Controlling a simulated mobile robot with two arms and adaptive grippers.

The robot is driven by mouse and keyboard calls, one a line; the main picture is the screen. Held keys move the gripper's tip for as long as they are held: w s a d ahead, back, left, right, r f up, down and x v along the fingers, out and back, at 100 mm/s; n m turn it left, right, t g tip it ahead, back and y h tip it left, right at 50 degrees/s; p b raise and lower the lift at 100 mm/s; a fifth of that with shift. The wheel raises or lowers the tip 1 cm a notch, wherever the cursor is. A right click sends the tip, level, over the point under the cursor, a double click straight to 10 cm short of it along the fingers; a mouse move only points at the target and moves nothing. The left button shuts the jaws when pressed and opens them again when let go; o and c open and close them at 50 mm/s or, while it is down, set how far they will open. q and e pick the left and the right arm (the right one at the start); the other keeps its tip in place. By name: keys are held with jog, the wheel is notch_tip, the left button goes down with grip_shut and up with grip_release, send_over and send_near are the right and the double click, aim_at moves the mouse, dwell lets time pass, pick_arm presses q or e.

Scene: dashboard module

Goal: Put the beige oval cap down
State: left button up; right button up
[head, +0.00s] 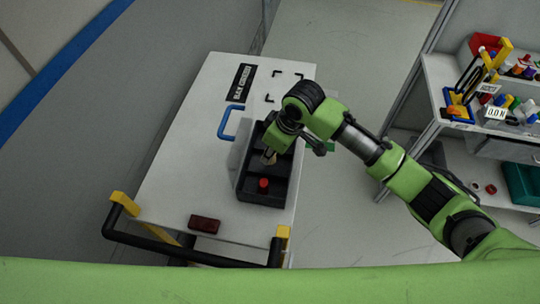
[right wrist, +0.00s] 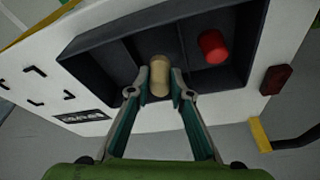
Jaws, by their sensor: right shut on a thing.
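The beige oval cap (right wrist: 160,76) is between the two fingertips of my right gripper (right wrist: 160,88), which is shut on it. In the head view the cap (head: 269,159) shows as a small beige spot below my right gripper (head: 268,155). The cap is over or inside the dark divided tray (head: 244,192), at its middle part. I cannot tell whether it touches the tray floor. My left gripper is not in view.
A red cap (head: 263,185) stands in the tray's near compartment. The tray sits on a white cart top (head: 185,150) with a blue handle (head: 222,124) and a dark red block (head: 204,224). A stocked shelf (head: 440,75) stands at right.

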jog(key=shift+w+a+f, duration=0.15)
jog(key=shift+w+f, duration=0.05)
jog(key=shift+f, duration=0.1)
notch_tip(320, 180, down, 2)
jog(key=shift+f+p, duration=0.15)
jog(key=shift+p, duration=0.6)
jog(key=shift+f, duration=0.4)
jog(key=shift+f, duration=0.15)
jog(key=o, duration=0.6)
jog(key=shift+o, duration=0.2)
jog(key=b+v, duration=0.1)
jog(key=v, duration=1.1)
jog(key=shift+b, duration=0.4)
